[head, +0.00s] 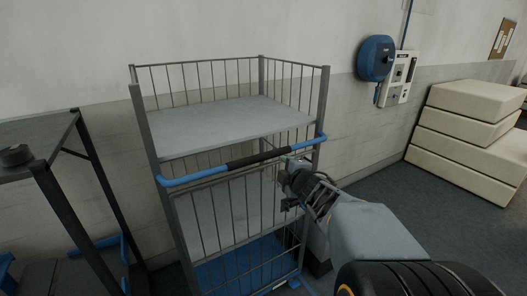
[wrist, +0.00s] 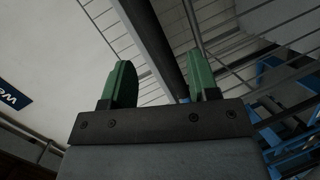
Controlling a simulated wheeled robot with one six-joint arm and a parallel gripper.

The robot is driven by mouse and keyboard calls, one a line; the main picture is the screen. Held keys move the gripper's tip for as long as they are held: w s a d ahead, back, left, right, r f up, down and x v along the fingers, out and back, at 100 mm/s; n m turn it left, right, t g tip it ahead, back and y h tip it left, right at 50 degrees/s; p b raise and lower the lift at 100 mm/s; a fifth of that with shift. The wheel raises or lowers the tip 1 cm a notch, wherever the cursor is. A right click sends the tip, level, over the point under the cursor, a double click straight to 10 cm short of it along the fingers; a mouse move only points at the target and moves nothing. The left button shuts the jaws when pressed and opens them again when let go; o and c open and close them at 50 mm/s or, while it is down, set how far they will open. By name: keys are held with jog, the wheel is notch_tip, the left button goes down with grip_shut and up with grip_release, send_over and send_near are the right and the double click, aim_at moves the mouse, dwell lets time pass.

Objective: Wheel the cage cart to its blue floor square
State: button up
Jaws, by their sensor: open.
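The cage cart (head: 222,196) stands against the wall in the head view, a grey wire frame with a grey upper shelf. Its blue push handle (head: 195,176) crosses the front and has a black grip (head: 258,159) in the middle. My gripper (head: 286,162) is at the handle, near the right end of the black grip. In the wrist view, the open green fingers (wrist: 160,85) have a dark bar (wrist: 155,48) between them in the picture; I cannot tell whether they touch it. A blue area (head: 240,266) shows low through the mesh; I cannot tell whether it is floor or cart base.
A dark metal frame (head: 85,150) stands close on the left with a round black object (head: 15,156) on top. Stacked cream blocks (head: 465,140) stand at the right. A blue reel (head: 377,58) hangs on the wall. Grey floor (head: 390,195) is clear between cart and blocks.

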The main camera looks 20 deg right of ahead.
aim_at(267, 157)
jog(key=w+n+y, duration=0.1)
jog(key=w, duration=0.3)
jog(key=w+a+f+n+y+p, duration=0.1)
jog(key=w+n, duration=0.1)
jog(key=w, duration=0.3)
jog(key=w+n+y, duration=0.1)
jog(key=w+n, duration=0.1)
jog(key=w, duration=0.2)
jog(key=shift+w+a+f+t+y+p, duration=0.25)
jog(key=shift+w+f+t+y+p, duration=0.05)
jog(key=shift+w+f+p, duration=0.1)
grip_shut()
